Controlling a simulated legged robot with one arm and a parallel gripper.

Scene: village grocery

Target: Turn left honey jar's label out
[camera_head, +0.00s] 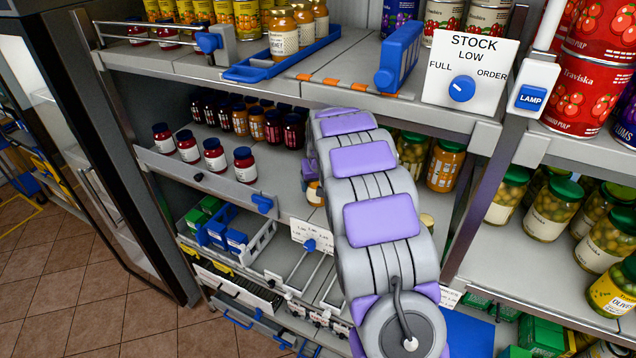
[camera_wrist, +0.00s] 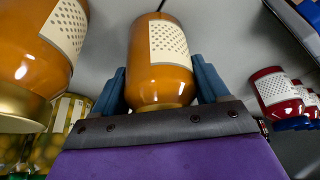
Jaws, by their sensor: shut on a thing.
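The honey jar (camera_wrist: 155,82) sits between the two blue fingers of my gripper (camera_wrist: 160,72) in the wrist view, which looks upside down. Its gold lid is at the bottom of that picture, mostly behind the gripper's dark plate. Its pale dotted label shows on the picture-right part of the jar, off centre. A second honey jar (camera_wrist: 32,50) with a gold lid stands close by at the left, its label only partly seen. In the head view my arm hides the gripper; a small part of a jar (camera_head: 315,193) shows beside it.
Red jars with blue lids (camera_head: 214,155) line the shelf's front at left; they also show at right in the wrist view (camera_wrist: 275,93). An orange jar (camera_head: 445,166) stands right of my arm. Above are a blue tray (camera_head: 250,74) and a STOCK dial (camera_head: 462,88).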

